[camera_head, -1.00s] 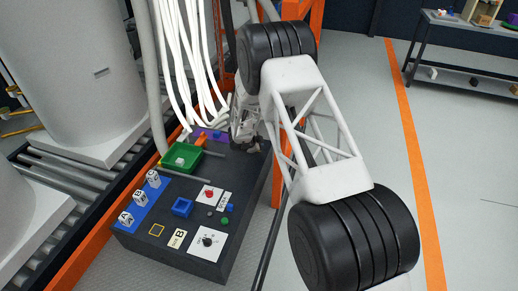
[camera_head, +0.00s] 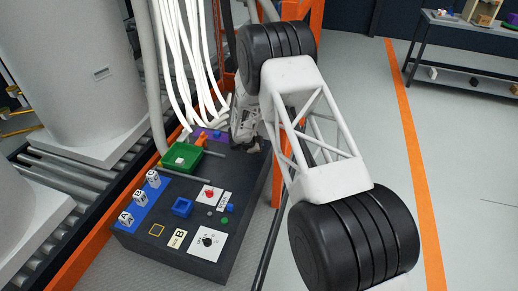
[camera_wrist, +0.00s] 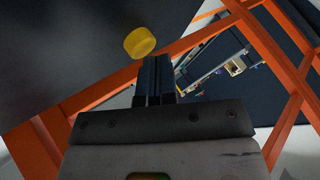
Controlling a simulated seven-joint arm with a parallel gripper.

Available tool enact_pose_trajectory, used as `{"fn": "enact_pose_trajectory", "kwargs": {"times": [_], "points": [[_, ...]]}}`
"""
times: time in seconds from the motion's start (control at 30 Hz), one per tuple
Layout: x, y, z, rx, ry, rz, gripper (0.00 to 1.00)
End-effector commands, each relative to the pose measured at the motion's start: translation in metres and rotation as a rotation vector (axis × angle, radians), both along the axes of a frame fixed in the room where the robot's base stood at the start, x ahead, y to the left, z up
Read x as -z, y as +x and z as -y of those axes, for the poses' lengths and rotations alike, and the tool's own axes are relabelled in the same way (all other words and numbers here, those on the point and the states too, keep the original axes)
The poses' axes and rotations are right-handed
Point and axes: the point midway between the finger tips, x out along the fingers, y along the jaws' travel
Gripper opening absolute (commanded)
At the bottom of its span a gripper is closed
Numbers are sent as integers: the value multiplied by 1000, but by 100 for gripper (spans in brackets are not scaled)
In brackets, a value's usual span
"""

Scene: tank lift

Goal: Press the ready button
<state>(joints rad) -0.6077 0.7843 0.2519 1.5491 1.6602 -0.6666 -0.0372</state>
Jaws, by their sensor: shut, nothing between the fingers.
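A round yellow button-like cap (camera_wrist: 139,42) shows on a dark surface in the wrist view. My gripper (camera_wrist: 154,62) has its two dark fingers together, with nothing between them. The fingertips appear just right of and below the yellow cap in the picture; I cannot tell whether they touch it. In the head view my wrist is at the far right end of the dark console (camera_head: 190,258), and the arm hides the fingertips. The console top bears a red button (camera_head: 209,194) and a green button (camera_head: 225,221). No readable label tells which button is the ready one.
White hoses (camera_head: 190,70) hang close to my wrist. Orange frame bars (camera_wrist: 255,45) stand beyond the fingers.

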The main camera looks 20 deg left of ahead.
Motion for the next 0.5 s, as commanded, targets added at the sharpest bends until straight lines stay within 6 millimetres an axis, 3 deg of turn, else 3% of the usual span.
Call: {"fn": "enact_pose_trajectory", "kwargs": {"times": [0.5], "points": [[10,-1,0,0,0,-2,0]]}}
